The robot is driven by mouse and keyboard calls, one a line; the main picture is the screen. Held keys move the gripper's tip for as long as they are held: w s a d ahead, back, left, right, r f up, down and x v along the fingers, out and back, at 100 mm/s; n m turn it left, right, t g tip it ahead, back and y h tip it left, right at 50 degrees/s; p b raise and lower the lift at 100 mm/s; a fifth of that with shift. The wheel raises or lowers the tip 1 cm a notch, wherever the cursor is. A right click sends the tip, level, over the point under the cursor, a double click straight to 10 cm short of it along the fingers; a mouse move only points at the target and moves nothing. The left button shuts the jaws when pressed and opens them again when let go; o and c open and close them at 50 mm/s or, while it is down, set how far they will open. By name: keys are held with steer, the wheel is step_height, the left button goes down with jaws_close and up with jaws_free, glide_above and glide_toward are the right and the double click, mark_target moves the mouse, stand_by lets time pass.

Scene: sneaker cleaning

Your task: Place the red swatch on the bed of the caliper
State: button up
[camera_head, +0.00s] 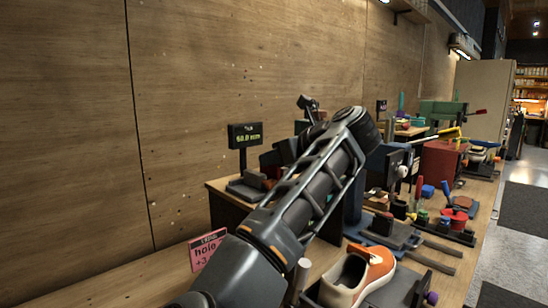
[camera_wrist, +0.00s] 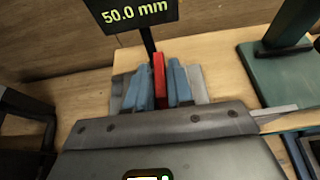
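The red swatch (camera_wrist: 159,80) is a narrow upright red strip in the wrist view, between the two blue-grey fingers of my gripper (camera_wrist: 156,74). The fingers look shut on it. Grey plate parts of the caliper (camera_wrist: 198,84) show on both sides of the fingers, below the display (camera_wrist: 132,12) reading 50.0 mm. I cannot tell whether the swatch touches the bed, as the gripper body hides its lower end. In the head view the caliper's grey base (camera_head: 243,190) stands on a raised stand, left of my arm, and its display (camera_head: 245,135) is above it.
A pink label (camera_head: 207,249) stands at the bench's left. An orange and white sneaker (camera_head: 358,275) sits at the front right of my arm. Several tools and blocks crowd the bench behind it. In the wrist view a dark green stand (camera_wrist: 275,65) is at the right.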

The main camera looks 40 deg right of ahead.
steer(key=o, duration=0.3)
steer(key=shift+r, duration=0.25)
steer(key=shift+s, duration=0.35)
steer(key=p+v, duration=0.7)
steer(key=v, duration=0.4)
steer(key=shift+s+r, duration=0.1)
steer(key=shift+r, duration=0.15)
steer(key=shift+f, duration=0.1)
